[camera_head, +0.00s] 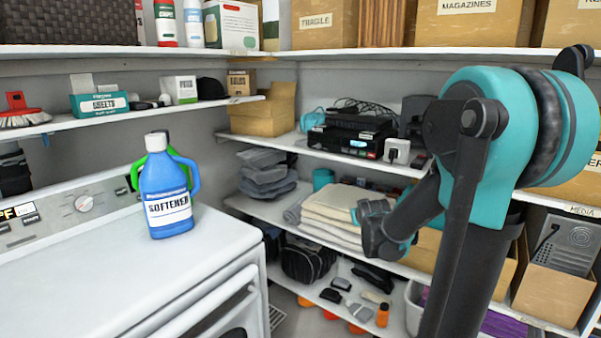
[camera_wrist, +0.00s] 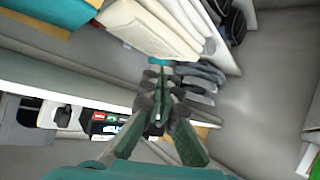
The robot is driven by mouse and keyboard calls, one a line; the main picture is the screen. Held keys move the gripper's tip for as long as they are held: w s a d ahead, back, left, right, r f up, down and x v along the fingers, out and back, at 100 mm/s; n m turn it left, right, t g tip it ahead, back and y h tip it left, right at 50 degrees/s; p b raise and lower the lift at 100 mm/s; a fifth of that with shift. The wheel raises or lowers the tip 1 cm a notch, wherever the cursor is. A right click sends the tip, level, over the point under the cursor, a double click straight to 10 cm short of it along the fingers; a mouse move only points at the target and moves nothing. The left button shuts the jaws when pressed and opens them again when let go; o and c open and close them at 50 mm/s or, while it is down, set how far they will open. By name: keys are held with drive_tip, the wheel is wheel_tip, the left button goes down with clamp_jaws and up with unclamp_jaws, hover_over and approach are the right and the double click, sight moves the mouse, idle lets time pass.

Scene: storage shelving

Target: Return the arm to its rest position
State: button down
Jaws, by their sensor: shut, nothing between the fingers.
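My arm rises at the right of the head view, teal and dark grey, bent at a large joint. My gripper (camera_head: 374,228) shows in front of the folded towels on the middle shelf. In the wrist view my gripper (camera_wrist: 158,88) has its fingers together with nothing between them. It points toward the shelf corner, where folded grey cloths or trays lie. I cannot tell its exact distance from the towels.
Folded towels (camera_head: 335,207) and a black electronic device (camera_head: 350,137) sit on the shelves by my arm. A blue softener bottle (camera_head: 167,190) stands on the white washing machine (camera_head: 110,262) at left. Cardboard boxes (camera_head: 470,22) line the top shelf.

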drive_tip(key=s+f+m+g, duration=0.1)
drive_tip(key=s+f+g, duration=0.3)
drive_tip(key=s, duration=1.1)
drive_tip(key=s+a+f+g, duration=0.1)
drive_tip(key=s+f+g, duration=0.2)
drive_tip(key=s+f, duration=0.7)
drive_tip(key=s, duration=0.5)
drive_tip(key=shift+m+g+y, duration=0.4)
